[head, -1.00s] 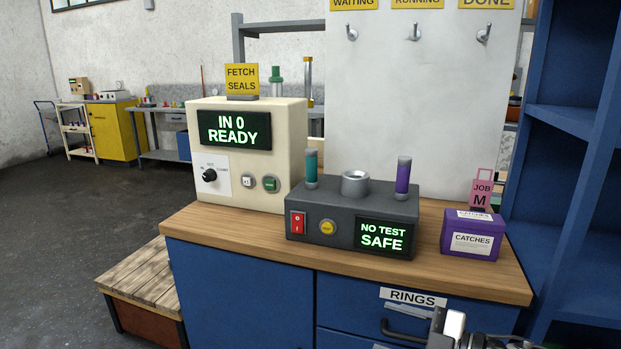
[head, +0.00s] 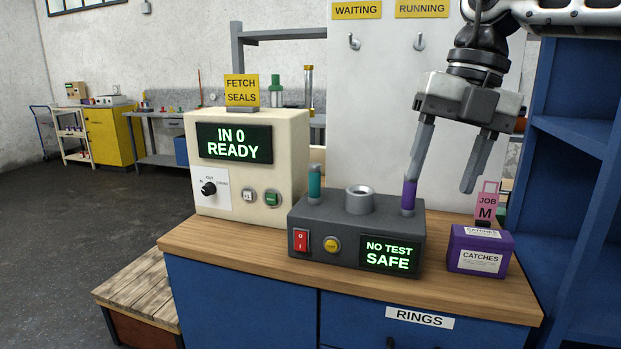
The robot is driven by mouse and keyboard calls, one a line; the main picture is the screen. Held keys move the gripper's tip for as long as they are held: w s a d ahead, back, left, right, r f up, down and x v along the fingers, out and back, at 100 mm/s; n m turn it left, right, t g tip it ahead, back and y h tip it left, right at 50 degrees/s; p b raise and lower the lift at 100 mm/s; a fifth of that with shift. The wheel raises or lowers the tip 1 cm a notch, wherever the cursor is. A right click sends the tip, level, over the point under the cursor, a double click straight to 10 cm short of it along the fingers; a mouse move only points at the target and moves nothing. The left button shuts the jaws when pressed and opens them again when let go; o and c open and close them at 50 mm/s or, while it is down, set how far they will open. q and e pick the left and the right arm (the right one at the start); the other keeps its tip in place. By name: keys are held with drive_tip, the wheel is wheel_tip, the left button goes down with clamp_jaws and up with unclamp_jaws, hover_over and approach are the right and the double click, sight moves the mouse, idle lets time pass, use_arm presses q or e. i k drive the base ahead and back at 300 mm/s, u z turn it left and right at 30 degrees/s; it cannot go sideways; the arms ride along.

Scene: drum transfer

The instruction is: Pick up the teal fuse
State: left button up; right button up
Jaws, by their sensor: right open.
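The teal fuse (head: 314,186) stands upright at the left end of the top of the dark grey test box (head: 340,241). A purple fuse (head: 409,194) stands upright at the right end of that box, and an empty-looking metal socket (head: 359,200) sits between them. My right gripper (head: 440,188) is open and points down above the right part of the bench. Its left finger overlaps the top of the purple fuse in the picture; I cannot tell if they touch. It is well to the right of the teal fuse. My left gripper is out of view.
A cream box (head: 250,180) reading "IN 0 READY" stands close left of the teal fuse. A purple catches box (head: 480,250) and a pink job tag (head: 487,206) are at the right. A blue shelf (head: 575,200) bounds the right side. The wooden counter front (head: 230,240) is clear.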

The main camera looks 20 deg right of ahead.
sight(314, 169)
drive_tip(key=i, duration=1.4)
